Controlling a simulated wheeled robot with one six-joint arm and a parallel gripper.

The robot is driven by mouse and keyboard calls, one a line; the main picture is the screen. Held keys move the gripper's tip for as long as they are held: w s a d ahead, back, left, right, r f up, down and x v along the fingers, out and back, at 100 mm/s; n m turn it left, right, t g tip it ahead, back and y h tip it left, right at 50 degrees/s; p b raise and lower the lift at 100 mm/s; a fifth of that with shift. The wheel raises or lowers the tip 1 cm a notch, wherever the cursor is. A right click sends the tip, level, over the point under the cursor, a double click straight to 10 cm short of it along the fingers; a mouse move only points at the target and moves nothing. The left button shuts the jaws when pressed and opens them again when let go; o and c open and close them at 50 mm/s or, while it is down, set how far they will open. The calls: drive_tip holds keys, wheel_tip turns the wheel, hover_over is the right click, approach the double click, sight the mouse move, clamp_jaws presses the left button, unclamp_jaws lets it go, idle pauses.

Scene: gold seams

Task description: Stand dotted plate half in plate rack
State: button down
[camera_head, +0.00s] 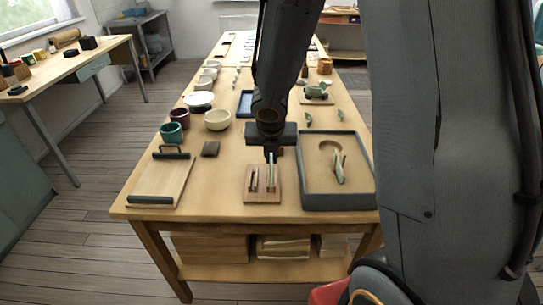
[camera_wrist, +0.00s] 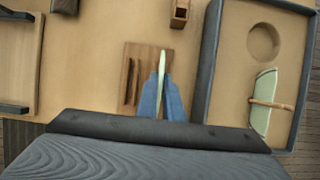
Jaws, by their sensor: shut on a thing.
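My gripper (camera_head: 270,152) is shut on a thin pale-green plate half, seen edge-on in the wrist view (camera_wrist: 162,62). Its dots cannot be made out from this angle. My blue-grey fingers (camera_wrist: 162,98) grip it over the right part of the wooden plate rack (camera_head: 250,198). The rack also shows in the wrist view (camera_wrist: 132,52), with dark slots left of the held half. The held half stands upright over or in the rack's right side; whether it touches the bottom of a slot cannot be told.
The grey-rimmed tray (camera_head: 338,204) stands close on the right, with a round recess and a wooden clip-like piece. A wooden board with dark handles (camera_head: 155,185) lies left. A dark block (camera_head: 210,149), bowls (camera_head: 217,120) and cups stand further back.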

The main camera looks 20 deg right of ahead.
drive_tip(key=shift+f+b, duration=1.7)
drive_tip(key=shift+f, duration=0.1)
idle(3.6)
drive_tip(key=c, duration=1.8)
unclamp_jaws()
drive_tip(key=shift+c, duration=0.2)
drive_tip(key=shift+o, duration=0.5)
drive_tip(key=o, duration=0.4)
drive_tip(key=shift+r, duration=0.2)
drive_tip(key=shift+r+p, duration=2.85)
drive_tip(key=shift+p, duration=0.8)
